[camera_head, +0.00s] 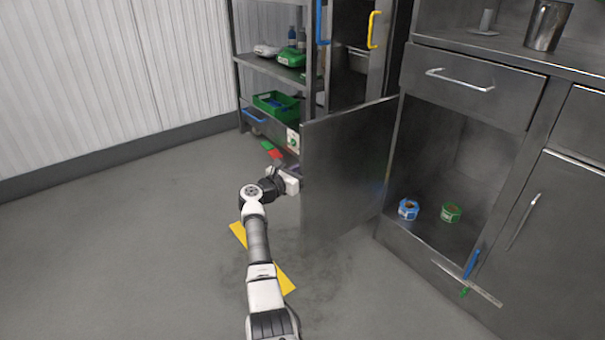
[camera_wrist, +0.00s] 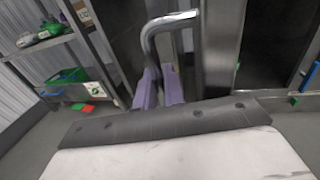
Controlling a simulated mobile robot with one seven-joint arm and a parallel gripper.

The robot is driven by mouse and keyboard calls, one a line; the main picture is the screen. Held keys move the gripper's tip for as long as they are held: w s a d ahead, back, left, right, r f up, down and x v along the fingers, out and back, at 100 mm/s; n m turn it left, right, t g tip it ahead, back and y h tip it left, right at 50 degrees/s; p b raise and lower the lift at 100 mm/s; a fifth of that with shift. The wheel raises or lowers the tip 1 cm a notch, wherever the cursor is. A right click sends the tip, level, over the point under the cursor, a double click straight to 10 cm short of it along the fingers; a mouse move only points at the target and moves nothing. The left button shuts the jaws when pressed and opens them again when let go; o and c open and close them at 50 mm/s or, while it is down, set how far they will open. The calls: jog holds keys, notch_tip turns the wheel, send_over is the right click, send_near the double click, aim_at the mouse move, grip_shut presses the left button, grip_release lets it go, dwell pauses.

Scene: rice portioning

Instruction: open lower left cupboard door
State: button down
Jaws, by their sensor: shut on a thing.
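The lower left cupboard door (camera_head: 342,172) is a grey metal panel. It stands swung wide out from the cupboard (camera_head: 480,150), whose interior is exposed. My gripper (camera_wrist: 163,78) has purple fingers and is shut on the door's metal handle (camera_wrist: 168,22), a bent bar that shows in the wrist view. In the head view my gripper (camera_head: 291,172) is at the door's free edge, on its outer side, and the handle and fingertips are mostly hidden.
Blue (camera_head: 408,208) and green (camera_head: 451,212) tape rolls sit inside the cupboard. A metal shelf rack (camera_head: 240,95) with a green crate (camera_head: 276,104) stands behind the door. Yellow tape (camera_head: 285,280) marks the floor. The floor at left is clear.

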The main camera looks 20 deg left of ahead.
dwell(0.4)
jog(key=c, duration=1.7)
grip_release()
jog(key=shift+a, duration=0.1)
jog(key=shift+o, duration=0.3)
jog(key=shift+a, duration=0.1)
jog(key=p+v, duration=0.3)
jog(key=v, duration=1)
jog(key=shift+s, duration=0.4)
jog(key=shift+a, duration=0.15)
